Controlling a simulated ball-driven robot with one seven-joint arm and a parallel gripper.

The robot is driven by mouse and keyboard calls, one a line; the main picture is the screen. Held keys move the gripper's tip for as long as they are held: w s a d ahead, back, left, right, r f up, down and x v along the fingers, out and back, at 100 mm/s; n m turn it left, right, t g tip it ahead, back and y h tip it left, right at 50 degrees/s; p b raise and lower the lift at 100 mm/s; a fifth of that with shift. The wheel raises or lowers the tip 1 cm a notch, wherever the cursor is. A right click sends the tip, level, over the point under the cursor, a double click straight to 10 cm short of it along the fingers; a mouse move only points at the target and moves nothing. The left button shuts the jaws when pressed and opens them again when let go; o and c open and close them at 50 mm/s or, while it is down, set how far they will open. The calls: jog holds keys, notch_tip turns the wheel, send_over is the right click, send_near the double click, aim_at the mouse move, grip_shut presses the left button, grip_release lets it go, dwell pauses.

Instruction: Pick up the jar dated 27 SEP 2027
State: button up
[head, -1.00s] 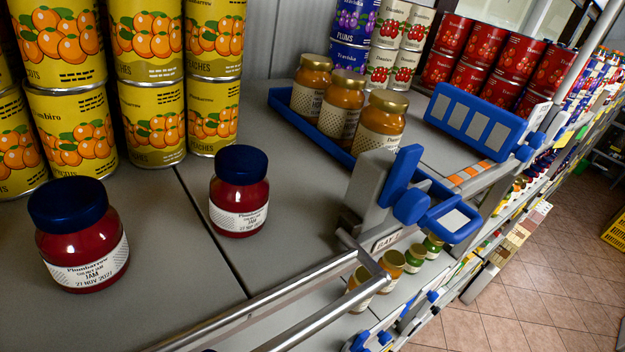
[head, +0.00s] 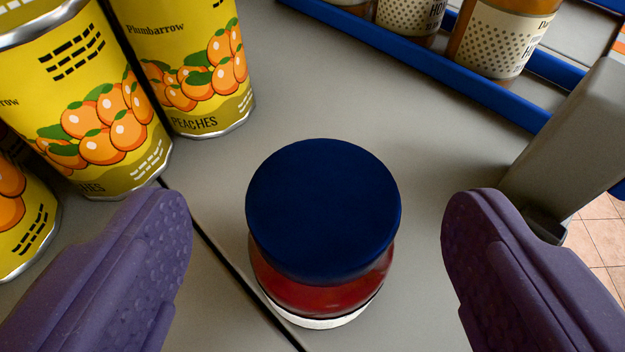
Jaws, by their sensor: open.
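A red jam jar (head: 322,296) with a dark blue lid (head: 323,205) stands upright on the grey shelf, just right of a dark seam. I see it from above. Only a white sliver of its label shows at the bottom, and its date cannot be read now. My gripper (head: 317,215) is open, with one purple finger on each side of the jar. Gaps show between the jar and both fingers. The other blue-lidded jam jar is out of view.
Yellow peach cans (head: 200,65) stand close at the upper left, behind the left finger. A blue tray (head: 435,70) holds honey jars (head: 495,40) at the upper right. A grey post (head: 570,140) stands near the right finger, at the shelf edge.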

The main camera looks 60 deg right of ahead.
aim_at(320, 173)
jog(key=p+x, duration=0.2)
jog(key=x, duration=0.3)
jog(key=shift+w+d+f, duration=0.15)
jog(key=shift+d+f, duration=0.05)
jog(key=shift+d, duration=0.1)
jog(key=shift+a, duration=0.1)
jog(key=shift+c, duration=1.3)
jog(key=c, duration=1.1)
